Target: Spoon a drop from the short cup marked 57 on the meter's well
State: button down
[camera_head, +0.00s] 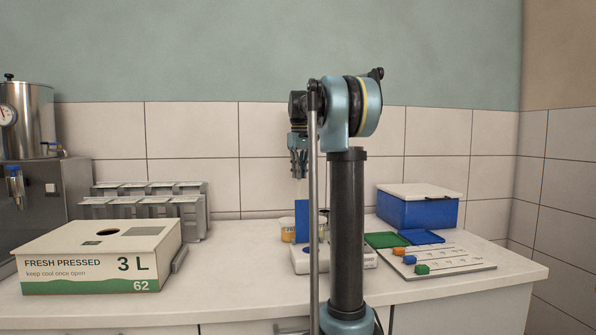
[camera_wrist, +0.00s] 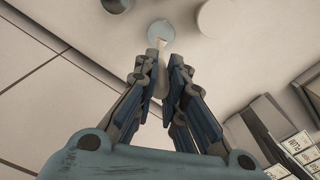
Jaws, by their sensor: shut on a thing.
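My gripper (camera_head: 299,172) hangs above the counter, left of my arm's dark column. In the wrist view my gripper (camera_wrist: 160,72) is shut on a pale, slim spoon (camera_wrist: 160,80). The spoon's far end lies over or in a round, pale blue-grey thing (camera_wrist: 161,29); I cannot tell which.
A juice box (camera_head: 100,262) and grey racks (camera_head: 150,205) stand on the left. A blue bin with white lid (camera_head: 418,211), green tray (camera_head: 385,240), blue tray (camera_head: 422,237) and a board with coloured knobs (camera_head: 450,262) stand right. The wrist view shows another pale round top (camera_wrist: 216,16).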

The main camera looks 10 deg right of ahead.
aim_at(299, 183)
jog(key=shift+f, duration=3.5)
jog(key=shift+r, duration=0.1)
jog(key=shift+r, duration=4.4)
jog(key=shift+s, duration=0.15)
